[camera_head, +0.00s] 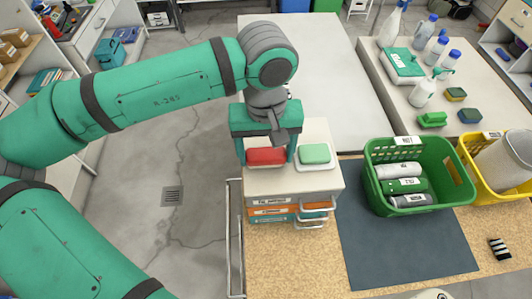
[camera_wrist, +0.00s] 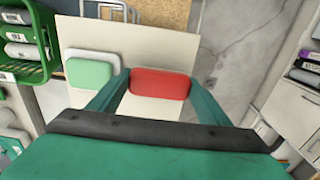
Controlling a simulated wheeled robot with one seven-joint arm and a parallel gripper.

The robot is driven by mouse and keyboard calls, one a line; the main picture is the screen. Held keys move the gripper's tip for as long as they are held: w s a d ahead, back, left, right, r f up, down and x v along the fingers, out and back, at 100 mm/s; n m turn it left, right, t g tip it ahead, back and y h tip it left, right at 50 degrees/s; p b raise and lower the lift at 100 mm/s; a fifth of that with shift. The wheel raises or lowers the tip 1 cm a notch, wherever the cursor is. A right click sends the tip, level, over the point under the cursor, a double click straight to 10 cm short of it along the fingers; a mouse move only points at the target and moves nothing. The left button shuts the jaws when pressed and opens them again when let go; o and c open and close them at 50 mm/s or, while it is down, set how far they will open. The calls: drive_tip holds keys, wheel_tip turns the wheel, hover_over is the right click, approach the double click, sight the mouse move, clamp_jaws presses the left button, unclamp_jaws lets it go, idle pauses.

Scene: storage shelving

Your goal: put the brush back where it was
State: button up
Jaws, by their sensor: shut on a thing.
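A red rounded block (camera_head: 267,156), perhaps the brush, is at the left of the white top of a small drawer unit (camera_head: 295,183). My gripper (camera_head: 267,160) reaches down from above, with its green fingers shut on the block's two ends. A pale green block (camera_head: 314,154) lies on a white dish just to the right. A bright green brush-like thing (camera_head: 432,119) lies on the right-hand table.
A green basket (camera_head: 410,200) with several rolled items stands right of the drawer unit, beside a yellow basket (camera_head: 510,195). A dark mat (camera_head: 400,250) lies in front. Spray bottles (camera_head: 424,92) and sponges stand on the back right table. The white table (camera_head: 310,70) behind is clear.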

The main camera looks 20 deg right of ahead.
sight(266, 154)
drive_tip(key=shift+f, duration=0.4)
drive_tip(key=shift+f, duration=0.2)
drive_tip(key=o, duration=0.8)
drive_tip(key=shift+r, duration=0.1)
wheel_tip(266, 154, up, 12)
drive_tip(key=shift+r, duration=0.1)
